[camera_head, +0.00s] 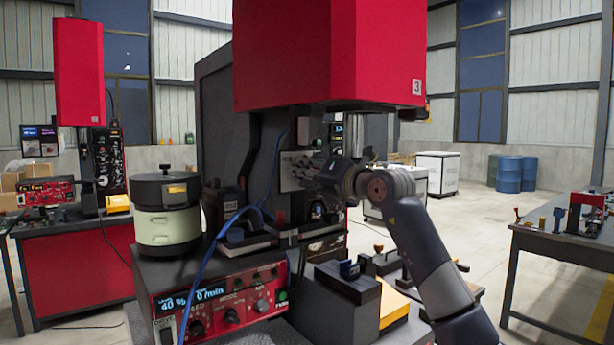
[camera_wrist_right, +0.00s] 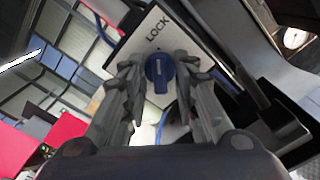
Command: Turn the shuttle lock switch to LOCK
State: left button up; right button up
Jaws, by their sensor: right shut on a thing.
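The shuttle lock switch is a blue knob (camera_wrist_right: 160,70) on a light plate (camera_wrist_right: 183,40) in the right wrist view. The word LOCK is printed on the plate above the knob. The knob's grip bar runs roughly up and down in that view, its long end towards the bottom, away from the word. My right gripper (camera_wrist_right: 159,80) is shut on the knob, one finger on each side. In the head view my right gripper (camera_head: 304,171) reaches the front of the machine's dark column, and the knob is not distinguishable there. My left gripper is in neither view.
A red control box (camera_head: 225,303) with lit digits stands front left, below a bowl feeder (camera_head: 166,212). A blue cable (camera_head: 208,262) hangs beside the column. A dark block (camera_head: 347,300) sits below my right arm. A red housing (camera_head: 330,50) overhangs the gripper.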

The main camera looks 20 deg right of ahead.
dwell(0.5)
jog(key=o, duration=0.7)
jog(key=v, duration=1.2)
